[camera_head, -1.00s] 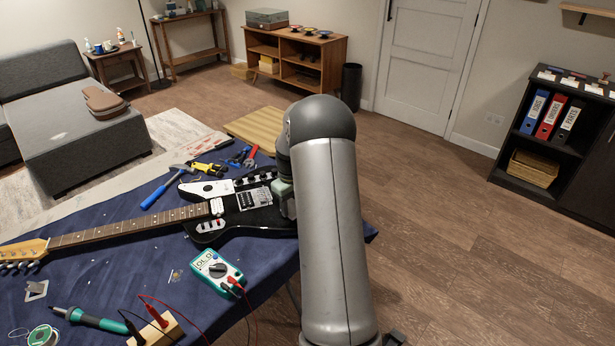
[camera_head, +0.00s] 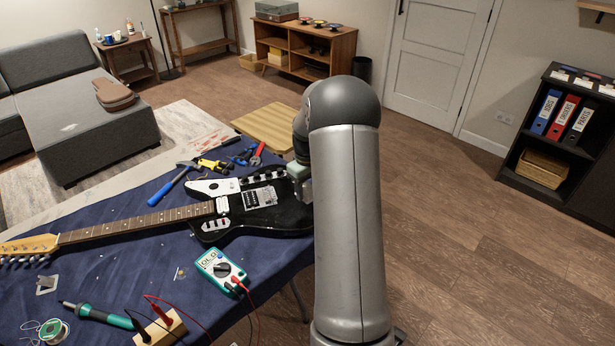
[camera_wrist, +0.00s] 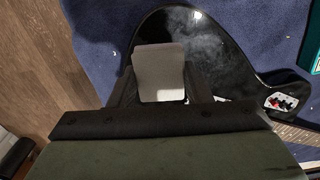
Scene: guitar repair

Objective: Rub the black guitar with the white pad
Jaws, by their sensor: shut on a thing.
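The black guitar (camera_head: 276,217) lies on the blue cloth of the table, its neck pointing left in the head view. In the wrist view its glossy body (camera_wrist: 217,48) fills the upper middle, with a pale, cloudy smear on it. My gripper (camera_wrist: 160,88) is shut on the white pad (camera_wrist: 160,66), which looks grey in shade. The pad is over the rounded end of the guitar body. Whether it touches the surface is hard to tell. In the head view my arm hides most of the gripper and pad at the body's right end.
A multimeter (camera_head: 221,267) lies just in front of the guitar. A hammer (camera_head: 172,184) and pliers (camera_head: 214,166) lie behind it. A soldering iron (camera_head: 98,315) and solder spool (camera_head: 53,331) are at the front left. Open floor lies right of the table.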

